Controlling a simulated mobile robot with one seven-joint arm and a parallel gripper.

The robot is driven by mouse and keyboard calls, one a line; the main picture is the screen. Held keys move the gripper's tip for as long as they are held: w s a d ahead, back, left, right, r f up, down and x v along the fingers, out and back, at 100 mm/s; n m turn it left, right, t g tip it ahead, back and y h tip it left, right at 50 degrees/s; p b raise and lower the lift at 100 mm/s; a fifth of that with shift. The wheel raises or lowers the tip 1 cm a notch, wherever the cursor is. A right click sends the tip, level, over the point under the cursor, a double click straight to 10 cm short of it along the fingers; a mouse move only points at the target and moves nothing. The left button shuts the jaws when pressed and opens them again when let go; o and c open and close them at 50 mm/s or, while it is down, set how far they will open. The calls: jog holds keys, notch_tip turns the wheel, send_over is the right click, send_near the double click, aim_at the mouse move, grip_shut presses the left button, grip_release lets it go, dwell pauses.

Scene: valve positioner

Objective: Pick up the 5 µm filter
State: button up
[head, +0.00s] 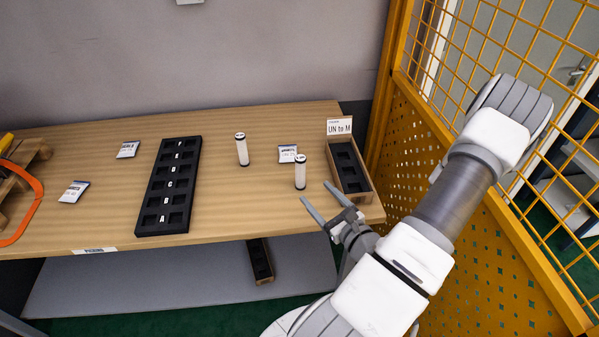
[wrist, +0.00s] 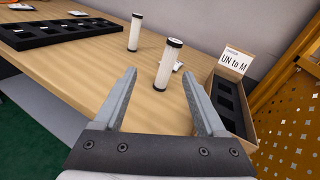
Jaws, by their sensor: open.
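Two white cylindrical filters with dark-ringed ends stand upright on the wooden table. The nearer filter (head: 300,173) is close to my gripper, and it also shows in the wrist view (wrist: 166,67). The other filter (head: 242,151) stands farther back to the left, and in the wrist view (wrist: 134,33) it is left of the nearer one. Their markings are too small to tell which is 5 µm. My gripper (head: 316,194) is open and empty at the table's front edge. In the wrist view its fingers (wrist: 159,78) point toward the nearer filter, which appears between them but beyond the tips.
A black slotted tray (head: 149,205) with letters lies left of the filters. A cardboard box (head: 361,188) marked "UN to M" stands right of my gripper. Small packets (head: 287,153) lie about. A yellow mesh fence (head: 420,130) bounds the right.

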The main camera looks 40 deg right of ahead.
aim_at(303, 165)
jog(key=m, duration=0.1)
jog(key=s+h, duration=0.1)
jog(key=m, duration=0.1)
jog(key=shift+s+d+r+m+t, duration=0.25)
jog(key=shift+s+d+m+t, duration=0.05)
jog(key=shift+d+t, duration=0.1)
jog(key=shift+w+d+h+b, duration=0.1)
jog(key=shift+w+h+b, duration=0.2)
jog(key=shift+b, duration=0.15)
jog(key=b+x, duration=0.3)
jog(key=x, duration=0.1)
jog(key=shift+f, duration=0.15)
jog(key=b+x, duration=0.2)
jog(key=b, duration=0.1)
jog(key=shift+w+b, duration=0.3)
jog(key=shift+b, duration=0.05)
jog(key=b+x, duration=0.1)
jog(key=x, duration=0.3)
jog(key=shift+r+b, duration=0.25)
jog(key=shift+b, duration=0.1)
jog(key=shift+b+x, duration=0.4)
jog(key=shift+x, duration=2.6)
grip_shut()
